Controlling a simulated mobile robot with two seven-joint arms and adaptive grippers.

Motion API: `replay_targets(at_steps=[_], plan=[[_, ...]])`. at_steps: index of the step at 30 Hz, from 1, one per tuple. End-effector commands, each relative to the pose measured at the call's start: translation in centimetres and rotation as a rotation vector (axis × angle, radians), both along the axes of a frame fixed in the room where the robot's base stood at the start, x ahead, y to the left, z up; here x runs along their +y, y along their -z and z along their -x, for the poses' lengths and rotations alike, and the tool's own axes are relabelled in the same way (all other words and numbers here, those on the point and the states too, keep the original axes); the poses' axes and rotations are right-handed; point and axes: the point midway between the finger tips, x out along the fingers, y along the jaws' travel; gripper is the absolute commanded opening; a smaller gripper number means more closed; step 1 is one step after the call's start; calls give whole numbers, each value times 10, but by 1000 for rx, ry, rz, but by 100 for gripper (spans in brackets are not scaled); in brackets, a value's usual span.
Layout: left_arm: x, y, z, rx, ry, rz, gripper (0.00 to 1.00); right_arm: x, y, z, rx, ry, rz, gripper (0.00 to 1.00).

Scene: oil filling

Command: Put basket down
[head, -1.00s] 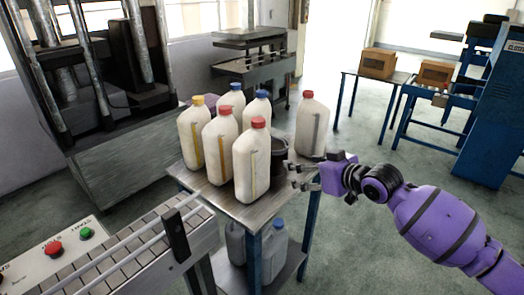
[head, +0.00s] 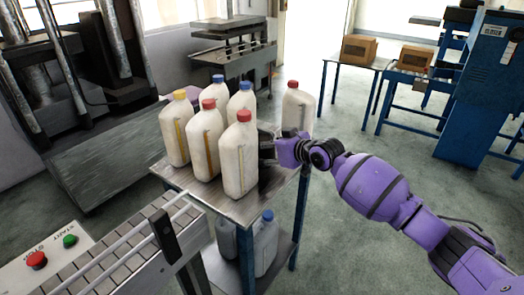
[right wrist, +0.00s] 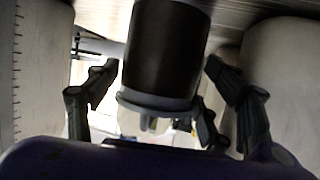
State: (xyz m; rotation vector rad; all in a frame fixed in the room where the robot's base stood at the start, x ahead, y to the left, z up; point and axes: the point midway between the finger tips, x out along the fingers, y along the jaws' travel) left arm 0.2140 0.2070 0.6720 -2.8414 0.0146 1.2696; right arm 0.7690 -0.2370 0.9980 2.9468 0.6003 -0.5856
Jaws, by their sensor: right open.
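A dark round container with a grey rim (right wrist: 165,50) is the only basket-like thing I can make out. It is among the jugs on the metal table (head: 245,208). My right gripper (right wrist: 163,75) is open, with its fingers on both sides of the container and no clear grip on it. In the head view the right gripper (head: 267,148) is partly hidden behind the nearest red-capped jug (head: 238,160). The container is mostly hidden there too. My left gripper is not in view.
Several white jugs crowd the table, including a red-capped jug (head: 298,110) behind my right gripper. A conveyor (head: 125,245) with a button panel (head: 50,252) lies at the front left. Jugs (head: 262,245) stand on the lower shelf. Open floor lies at right.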

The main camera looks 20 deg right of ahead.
Motion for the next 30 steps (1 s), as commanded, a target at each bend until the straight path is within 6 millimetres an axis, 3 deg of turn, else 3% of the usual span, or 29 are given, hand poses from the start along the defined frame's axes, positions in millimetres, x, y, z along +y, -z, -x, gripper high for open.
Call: replay_targets(at_steps=[4, 13, 23, 30], plan=[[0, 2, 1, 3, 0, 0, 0, 7, 7, -17, 1, 1, -2, 74], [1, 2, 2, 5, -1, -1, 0, 9, 9, -22, -1, 0, 0, 74], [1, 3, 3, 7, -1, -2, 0, 9, 8, -22, -3, 0, -1, 32], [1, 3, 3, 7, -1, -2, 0, 9, 5, -22, -3, 1, 0, 31]])
